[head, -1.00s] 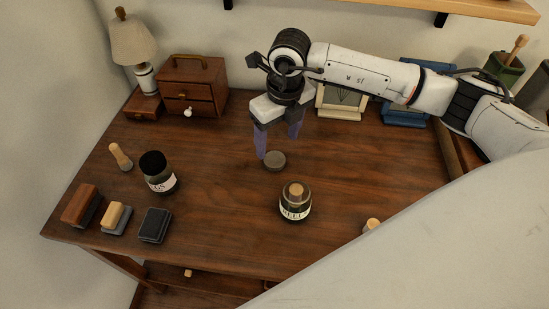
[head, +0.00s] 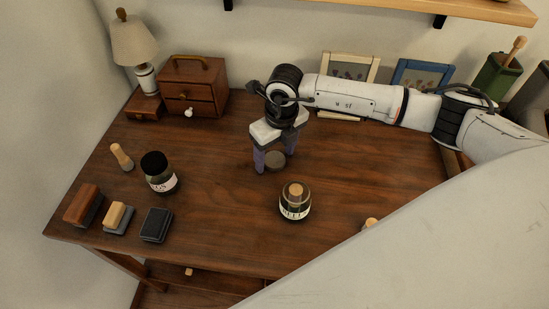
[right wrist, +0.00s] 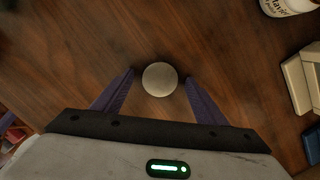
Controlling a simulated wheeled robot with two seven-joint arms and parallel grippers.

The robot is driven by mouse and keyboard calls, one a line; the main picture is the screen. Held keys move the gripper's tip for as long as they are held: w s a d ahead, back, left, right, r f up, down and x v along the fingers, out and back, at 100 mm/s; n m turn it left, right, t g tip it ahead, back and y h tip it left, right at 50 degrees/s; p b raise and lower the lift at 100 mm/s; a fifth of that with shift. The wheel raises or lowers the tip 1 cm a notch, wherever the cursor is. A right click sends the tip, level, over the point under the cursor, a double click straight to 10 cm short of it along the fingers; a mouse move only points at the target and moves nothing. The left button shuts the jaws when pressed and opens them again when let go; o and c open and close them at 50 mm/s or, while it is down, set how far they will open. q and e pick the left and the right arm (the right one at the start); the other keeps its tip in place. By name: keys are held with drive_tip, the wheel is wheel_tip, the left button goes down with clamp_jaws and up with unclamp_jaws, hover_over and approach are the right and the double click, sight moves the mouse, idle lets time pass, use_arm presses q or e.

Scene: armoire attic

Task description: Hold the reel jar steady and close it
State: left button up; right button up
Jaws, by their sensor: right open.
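The reel jar (head: 295,204), dark glass with a pale label and a wooden reel showing inside, stands upright and uncovered on the desk in the head view. A grey round lid (head: 276,161) lies on the desk behind it and slightly left. My right gripper (head: 275,164) is open, with its purple fingers low on either side of the lid. In the right wrist view, the lid (right wrist: 160,79) is between the open fingertips (right wrist: 159,77), with gaps on both sides. My left gripper is not in view.
A black-topped jar (head: 160,175), a wooden-handled tool (head: 121,157) and several blocks stand on the left of the desk. A drawer box (head: 194,88) and lamp (head: 134,45) are at the back left. Picture frames (head: 422,76) stand behind my right arm. The desk's middle is mostly clear.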

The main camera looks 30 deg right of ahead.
sight(275, 160)
drive_tip(key=c, duration=1.1)
drive_tip(key=shift+r, duration=0.15)
wheel_tip(275, 160, up, 10)
drive_tip(key=shift+b, duration=0.35)
